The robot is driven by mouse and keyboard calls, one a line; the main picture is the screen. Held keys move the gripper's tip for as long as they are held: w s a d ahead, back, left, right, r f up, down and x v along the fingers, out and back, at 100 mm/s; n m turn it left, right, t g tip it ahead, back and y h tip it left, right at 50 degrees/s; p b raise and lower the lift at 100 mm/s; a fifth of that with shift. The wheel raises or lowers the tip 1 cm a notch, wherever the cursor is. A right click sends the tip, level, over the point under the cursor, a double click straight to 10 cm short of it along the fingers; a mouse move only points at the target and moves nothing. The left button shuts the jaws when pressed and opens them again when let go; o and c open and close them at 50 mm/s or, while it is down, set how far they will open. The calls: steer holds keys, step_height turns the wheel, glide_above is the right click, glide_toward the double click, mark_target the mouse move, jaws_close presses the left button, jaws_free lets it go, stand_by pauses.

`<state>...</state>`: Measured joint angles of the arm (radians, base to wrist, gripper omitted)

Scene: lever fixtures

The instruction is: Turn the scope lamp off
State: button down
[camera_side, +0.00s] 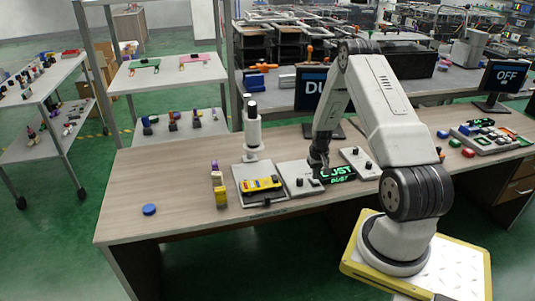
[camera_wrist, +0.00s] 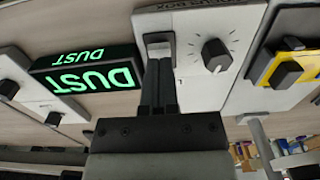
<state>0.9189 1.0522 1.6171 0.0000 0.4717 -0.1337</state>
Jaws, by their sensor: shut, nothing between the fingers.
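My gripper (camera_side: 318,172) points down over the middle plate on the bench. In the wrist view its shut fingers (camera_wrist: 159,66) end at a small pale switch in a dark frame (camera_wrist: 158,42). The tips look touching or very close, and they hide part of the switch. The same pale panel (camera_wrist: 205,85) carries a black round knob (camera_wrist: 215,55) with tick marks. Its printed label is only partly readable. A white upright scope-like column (camera_side: 252,133) stands left of the plate. I cannot tell which part is the scope lamp.
A sign lit green with "DUST" (camera_wrist: 88,75) stands beside the panel. A yellow device (camera_side: 262,184) lies on a grey plate to the left. Another knobbed plate (camera_side: 361,162) is right. A monitor (camera_side: 507,76) reads "OFF".

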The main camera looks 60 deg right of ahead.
mark_target(313, 181)
steer(key=shift+f, duration=0.65)
stand_by(0.5)
steer(key=shift+r, duration=3.5)
steer(key=shift+w+a+r, duration=0.25)
steer(key=shift+w+a, duration=0.05)
steer(key=shift+a, duration=0.1)
steer(key=w+a+r+n, duration=0.3)
steer(key=w+a+r, duration=0.25)
steer(key=a, duration=0.55)
steer(key=s+a+r+n+t, duration=0.1)
steer(key=s+a+r+n, duration=0.1)
steer(key=a, duration=0.6)
steer(key=s+a+r+n, duration=0.2)
steer(key=a+r, duration=0.2)
steer(key=a, duration=0.5)
steer(key=s+a+r+n+t, duration=0.1)
steer(key=s+a+r+n, duration=0.1)
steer(key=a, duration=0.6)
steer(key=shift+s+a+r+t, duration=0.3)
steer(key=shift+a+r, duration=0.05)
steer(key=shift+r, duration=0.3)
